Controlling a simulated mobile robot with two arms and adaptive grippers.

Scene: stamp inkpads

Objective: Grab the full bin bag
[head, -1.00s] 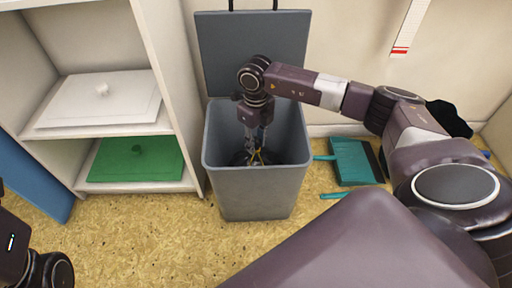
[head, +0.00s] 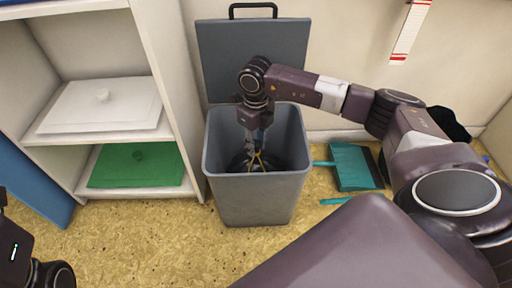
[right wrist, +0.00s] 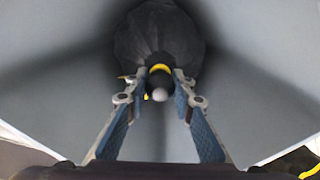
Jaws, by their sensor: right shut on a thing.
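The black bin bag (head: 240,164) sits low inside the grey bin (head: 258,202), with a yellow tie at its gathered neck. My right gripper (head: 257,150) reaches straight down into the open bin and is shut on the neck of the bag. In the right wrist view, the dark bag (right wrist: 160,35) lies beyond the fingertips (right wrist: 159,86), and the yellow tie and a pale round tip show between them. The lower part of the bag is hidden by the bin wall. Only part of my left arm shows at the left edge; its fingers are not visible.
The bin's lid (head: 252,52) stands open against the wall. A white shelf unit (head: 168,95) with white and green lidded boxes stands close on the left. A teal dustpan (head: 352,166) lies on the floor to the right. The floor in front is clear.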

